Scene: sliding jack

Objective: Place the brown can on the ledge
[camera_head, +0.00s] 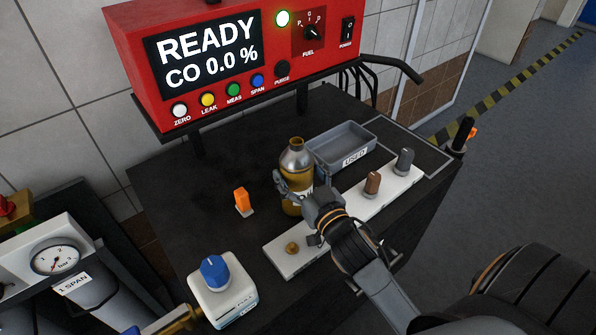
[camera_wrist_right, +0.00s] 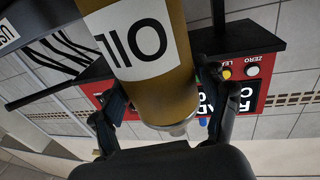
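The brown can appears to be the amber-brown oil bottle (camera_head: 296,160) with a grey shoulder and a white label, upright over the black bench top. In the right wrist view the bottle (camera_wrist_right: 160,85) shows its "OIL" label upside down, between the two fingers. My right gripper (camera_head: 300,188) reaches in from the lower right, its fingers on either side of the bottle; firm contact cannot be made out. The bottle's base is partly hidden by the gripper. A low white ledge-like strip (camera_head: 288,262) runs diagonally along the bench front, partly behind my right arm. My left gripper is not in view.
The strip carries a brown cylinder (camera_head: 372,183), a grey cylinder (camera_head: 404,162) and a brass knob (camera_head: 292,248). A grey "USED" tray (camera_head: 352,157) stands behind.

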